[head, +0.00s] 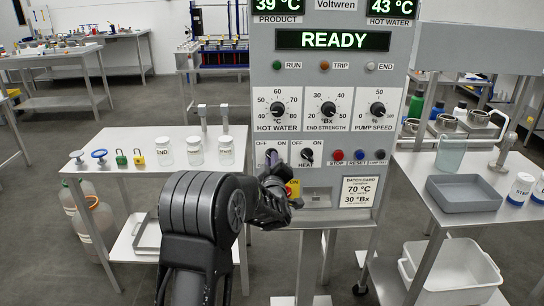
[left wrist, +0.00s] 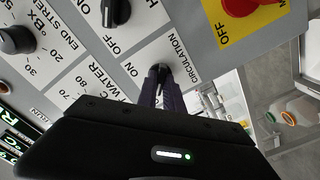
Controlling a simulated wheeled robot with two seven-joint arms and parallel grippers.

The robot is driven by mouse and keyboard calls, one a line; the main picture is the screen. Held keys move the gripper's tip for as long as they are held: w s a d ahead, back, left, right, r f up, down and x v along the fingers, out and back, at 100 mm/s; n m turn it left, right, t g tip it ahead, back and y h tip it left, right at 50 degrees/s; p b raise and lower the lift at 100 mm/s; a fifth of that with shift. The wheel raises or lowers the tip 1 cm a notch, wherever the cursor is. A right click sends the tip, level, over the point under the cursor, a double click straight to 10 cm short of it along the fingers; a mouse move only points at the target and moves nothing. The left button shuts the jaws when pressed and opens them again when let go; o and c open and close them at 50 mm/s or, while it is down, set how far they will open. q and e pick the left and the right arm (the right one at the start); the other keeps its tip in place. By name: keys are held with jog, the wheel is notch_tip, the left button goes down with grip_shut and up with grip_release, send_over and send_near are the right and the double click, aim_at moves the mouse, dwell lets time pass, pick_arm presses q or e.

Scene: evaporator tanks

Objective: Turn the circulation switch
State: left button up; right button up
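The circulation switch is a small black knob (left wrist: 158,70) on the grey control panel (head: 262,100), at the left end of its lower row. In the left wrist view it sits between the OFF and ON marks, beside the word CIRCULATION. My left gripper (left wrist: 161,88) reaches the panel with its two dark fingers close together, one on each side of the knob. They look closed on it. In the head view the gripper (head: 272,160) covers most of the switch, so I cannot tell which way it points. My right gripper is not in view.
The HEAT switch (head: 307,155) is just right of my gripper. A white table (head: 140,150) with jars and padlocks stands left; a right table holds a grey tray (head: 463,193).

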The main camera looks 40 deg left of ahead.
pick_arm(q)
grip_shut()
jog(key=shift+m, duration=1)
jog(key=shift+p, duration=0.3)
jog(key=shift+m, duration=1.1)
jog(key=shift+m+p, duration=0.45)
jog(key=shift+m, duration=0.55)
